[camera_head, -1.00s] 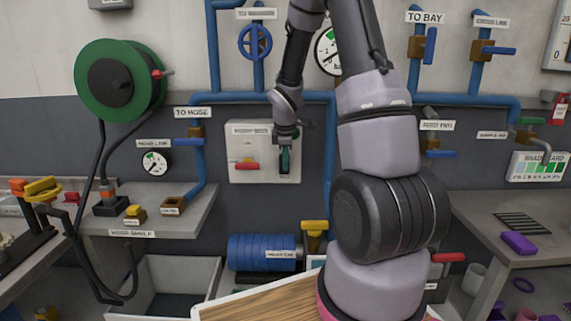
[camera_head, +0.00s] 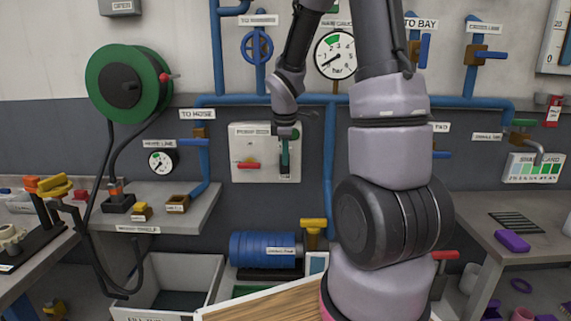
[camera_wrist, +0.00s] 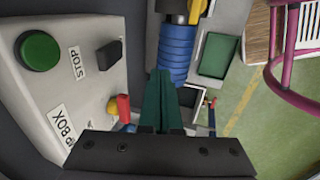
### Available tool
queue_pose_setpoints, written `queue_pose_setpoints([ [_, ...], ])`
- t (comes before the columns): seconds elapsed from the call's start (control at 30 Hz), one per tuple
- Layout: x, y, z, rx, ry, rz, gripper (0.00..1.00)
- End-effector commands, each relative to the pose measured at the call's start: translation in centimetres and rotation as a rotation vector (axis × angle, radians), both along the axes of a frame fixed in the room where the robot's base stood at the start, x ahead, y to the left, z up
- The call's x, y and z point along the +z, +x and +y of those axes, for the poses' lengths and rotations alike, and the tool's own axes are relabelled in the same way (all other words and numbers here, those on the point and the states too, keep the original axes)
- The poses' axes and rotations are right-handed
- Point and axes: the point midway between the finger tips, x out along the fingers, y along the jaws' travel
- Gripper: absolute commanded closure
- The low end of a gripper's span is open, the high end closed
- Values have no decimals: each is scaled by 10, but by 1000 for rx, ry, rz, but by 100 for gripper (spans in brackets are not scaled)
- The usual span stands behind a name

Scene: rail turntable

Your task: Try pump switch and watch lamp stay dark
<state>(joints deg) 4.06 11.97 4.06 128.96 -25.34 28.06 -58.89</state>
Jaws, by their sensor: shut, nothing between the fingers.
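My gripper (camera_head: 284,168) is shut and empty, fingers pointing down in front of the box's right part, hiding what lies behind. In the wrist view the box face (camera_wrist: 75,90) fills the left, with a big green button (camera_wrist: 38,52), a black switch-like block (camera_wrist: 108,55) and a STOP label (camera_wrist: 77,61). My green fingertips (camera_wrist: 160,80) are right of that face, apart from the black block. I cannot make out a lit lamp.
Blue pipes run around the box, with a pressure gauge (camera_head: 335,55) above right. A blue pump motor (camera_head: 262,250) sits below. A hose reel (camera_head: 128,85) and shelf (camera_head: 190,218) stand left, a table (camera_head: 480,225) right.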

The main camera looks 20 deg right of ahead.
Motion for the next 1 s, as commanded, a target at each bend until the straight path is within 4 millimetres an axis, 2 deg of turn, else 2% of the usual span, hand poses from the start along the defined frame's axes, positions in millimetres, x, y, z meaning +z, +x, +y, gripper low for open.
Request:
queue_pose_setpoints([
  [0.03,7,-4,2,0,0,-3,100],
  [0.2,16,-11,5,1,0,-1,100],
  [0.77,20,-13,5,-12,4,-5,100],
  [0.87,36,-21,6,-84,29,-32,100],
  [1.0,80,-47,12,-312,124,-106,100],
])
